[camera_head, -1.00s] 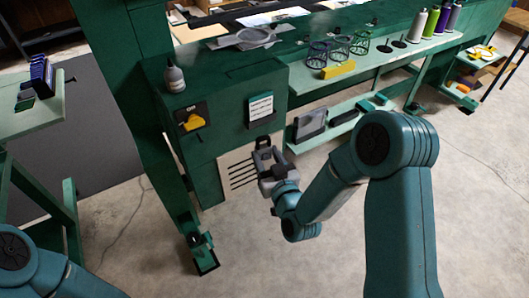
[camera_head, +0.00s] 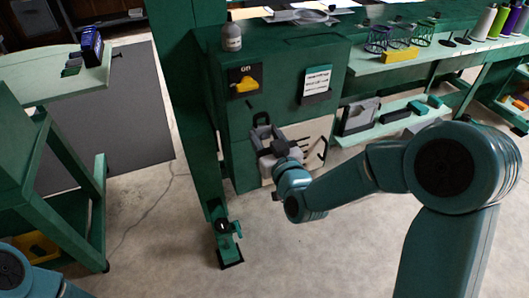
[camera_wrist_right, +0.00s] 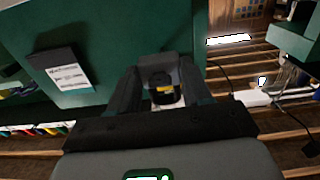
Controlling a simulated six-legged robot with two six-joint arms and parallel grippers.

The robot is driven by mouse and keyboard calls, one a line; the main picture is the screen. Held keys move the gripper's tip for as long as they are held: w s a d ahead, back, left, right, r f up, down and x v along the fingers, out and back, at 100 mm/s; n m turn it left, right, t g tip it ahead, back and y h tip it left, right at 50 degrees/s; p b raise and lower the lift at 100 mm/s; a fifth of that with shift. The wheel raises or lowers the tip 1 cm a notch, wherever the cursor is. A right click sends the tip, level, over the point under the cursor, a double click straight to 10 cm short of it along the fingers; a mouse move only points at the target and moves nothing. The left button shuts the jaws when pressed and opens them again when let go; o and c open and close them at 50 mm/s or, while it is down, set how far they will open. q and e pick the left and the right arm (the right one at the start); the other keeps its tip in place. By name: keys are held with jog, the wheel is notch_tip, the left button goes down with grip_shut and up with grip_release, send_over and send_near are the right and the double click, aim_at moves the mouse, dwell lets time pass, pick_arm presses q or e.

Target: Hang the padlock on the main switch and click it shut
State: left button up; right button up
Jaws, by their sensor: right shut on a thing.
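The main switch (camera_head: 244,80) has a yellow handle on a black plate, with "ON" lettered above it, on the front of the green cabinet. My right gripper (camera_head: 263,134) is below and slightly right of the switch, apart from it. In the right wrist view, the gripper (camera_wrist_right: 160,92) is shut on a grey block-like thing with a dark and yellow face, which looks like the padlock (camera_wrist_right: 162,72). The fingers hide its sides. Whether its shackle is open cannot be told. My left gripper is out of view; only part of that arm shows at the lower left.
A white label card (camera_head: 317,82) is right of the switch. A grey bottle (camera_head: 231,37) stands on the cabinet top. A green leg (camera_head: 222,215) stands left of the cabinet. Wire baskets (camera_head: 400,38) and a yellow block (camera_head: 400,55) sit on the shelf at right.

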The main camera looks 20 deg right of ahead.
jog(key=shift+d+f+b, duration=0.1)
jog(key=shift+f+b, duration=0.25)
jog(key=shift+b, duration=0.3)
jog(key=shift+s+r+b, duration=0.15)
jog(key=shift+r+b, duration=0.1)
jog(key=shift+b, duration=0.3)
jog(key=shift+w+p, duration=0.35)
jog(key=shift+w, duration=0.35)
jog(key=w+p, duration=0.1)
jog(key=w, duration=0.2)
jog(key=w+p, duration=0.2)
jog(key=w, duration=0.2)
jog(key=shift+a+f, duration=0.2)
jog(key=shift+w+f+b, duration=0.15)
jog(key=shift+f+b, duration=0.25)
jog(key=shift+f, duration=0.05)
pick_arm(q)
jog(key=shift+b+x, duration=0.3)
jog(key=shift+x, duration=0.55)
pick_arm(e)
jog(key=shift+f, duration=0.1)
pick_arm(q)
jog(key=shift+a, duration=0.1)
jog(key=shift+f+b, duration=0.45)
pick_arm(e)
jog(key=shift+w, duration=0.1)
